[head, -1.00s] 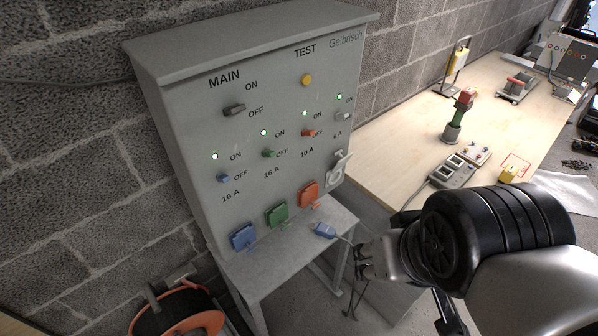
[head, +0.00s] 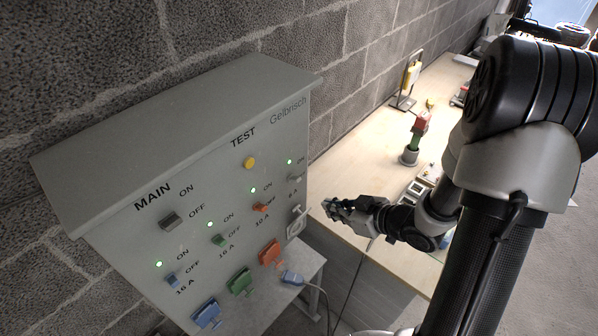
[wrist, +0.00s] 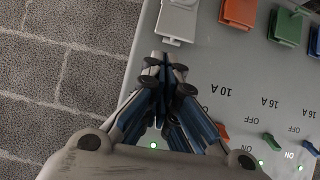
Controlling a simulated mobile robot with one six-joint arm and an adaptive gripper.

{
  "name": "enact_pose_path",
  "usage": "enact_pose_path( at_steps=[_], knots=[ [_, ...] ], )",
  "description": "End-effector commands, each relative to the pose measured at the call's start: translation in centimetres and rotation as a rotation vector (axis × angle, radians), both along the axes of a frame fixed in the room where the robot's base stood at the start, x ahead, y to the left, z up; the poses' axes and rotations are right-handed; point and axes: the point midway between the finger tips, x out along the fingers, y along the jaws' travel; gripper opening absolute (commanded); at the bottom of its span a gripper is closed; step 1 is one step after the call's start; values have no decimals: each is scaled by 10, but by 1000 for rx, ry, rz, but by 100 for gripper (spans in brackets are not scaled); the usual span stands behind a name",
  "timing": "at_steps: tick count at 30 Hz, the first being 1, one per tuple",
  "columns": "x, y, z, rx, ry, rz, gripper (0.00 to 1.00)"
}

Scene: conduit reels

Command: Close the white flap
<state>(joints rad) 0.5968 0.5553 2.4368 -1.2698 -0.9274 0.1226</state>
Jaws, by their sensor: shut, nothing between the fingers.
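The white flap (head: 297,213) is on the lower right of the grey cabinet's front, at the end of the row of coloured flaps. It stands out from its white socket (head: 294,229), open. In the wrist view the white flap (wrist: 178,20) shows at the top, just beyond my fingertips. My gripper (head: 328,207) is shut and empty, to the right of the flap in the head view and apart from it. It also shows in the wrist view (wrist: 168,66), in front of the panel.
The cabinet carries blue (head: 207,314), green (head: 240,281) and orange (head: 270,252) flaps and several switches with lit green lamps. A blue plug (head: 291,277) with a cable lies on the shelf below. A wooden table (head: 345,165) stands behind my gripper.

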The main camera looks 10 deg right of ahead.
Motion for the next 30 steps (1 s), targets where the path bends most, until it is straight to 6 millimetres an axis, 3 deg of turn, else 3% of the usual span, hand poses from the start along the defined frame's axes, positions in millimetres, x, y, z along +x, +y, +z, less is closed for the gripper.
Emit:
enact_pose_path(
  at_steps=[5,21,30],
  knots=[
    [-3,11,-3,63,-12,29,0],
    [56,54,-48,60,-12,31,0],
    [64,59,-52,60,-13,28,0]
  ],
)
